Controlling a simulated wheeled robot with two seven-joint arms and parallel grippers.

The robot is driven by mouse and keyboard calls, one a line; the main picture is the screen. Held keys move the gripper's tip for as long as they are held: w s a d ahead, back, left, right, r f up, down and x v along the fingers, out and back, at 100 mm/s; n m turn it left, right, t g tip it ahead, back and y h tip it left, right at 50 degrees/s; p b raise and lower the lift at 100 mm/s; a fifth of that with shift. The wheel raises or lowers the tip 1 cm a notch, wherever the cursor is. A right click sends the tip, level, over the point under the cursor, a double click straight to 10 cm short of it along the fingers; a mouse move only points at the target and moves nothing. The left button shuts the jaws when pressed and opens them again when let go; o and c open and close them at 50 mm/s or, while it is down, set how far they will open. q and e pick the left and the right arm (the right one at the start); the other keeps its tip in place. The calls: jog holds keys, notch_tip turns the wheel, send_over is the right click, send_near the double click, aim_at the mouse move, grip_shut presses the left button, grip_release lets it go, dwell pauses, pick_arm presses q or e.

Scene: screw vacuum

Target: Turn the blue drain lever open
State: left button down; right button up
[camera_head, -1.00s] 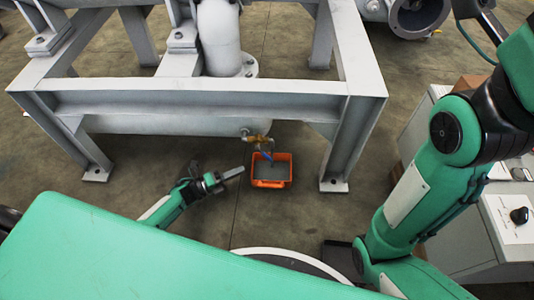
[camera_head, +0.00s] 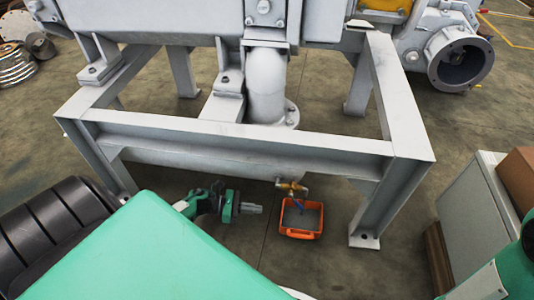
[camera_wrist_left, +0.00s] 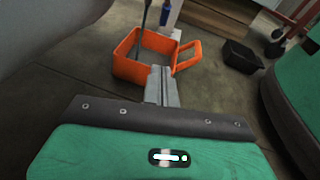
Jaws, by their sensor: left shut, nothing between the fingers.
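The blue drain lever (camera_head: 299,203) hangs down from a brass valve (camera_head: 291,187) under the grey machine frame. It hangs over an orange bin (camera_head: 302,233) on the floor. My left gripper (camera_head: 261,208) is shut and empty, just left of the bin, pointing right towards it. In the left wrist view my left fingers (camera_wrist_left: 162,88) lie together in front of the orange bin (camera_wrist_left: 128,66). A blue piece, seemingly the lever (camera_wrist_left: 165,13), shows at the top there. Whether the fingers touch the bin I cannot tell. My right gripper is out of view.
The grey steel frame (camera_head: 240,137) spans above the valve, with a leg (camera_head: 385,205) to the right of the bin. A cabinet (camera_head: 470,205) stands at the right. A small black tray (camera_wrist_left: 242,56) lies on the floor. Open floor lies between bin and frame leg.

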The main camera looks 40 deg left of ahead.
aim_at(296, 202)
pick_arm(q)
jog(key=b+x, duration=0.3)
jog(key=x, duration=0.6)
jog(key=shift+w+d+r+b, duration=0.55)
jog(key=shift+w+d+r, duration=0.3)
jog(key=shift+d+r, duration=0.3)
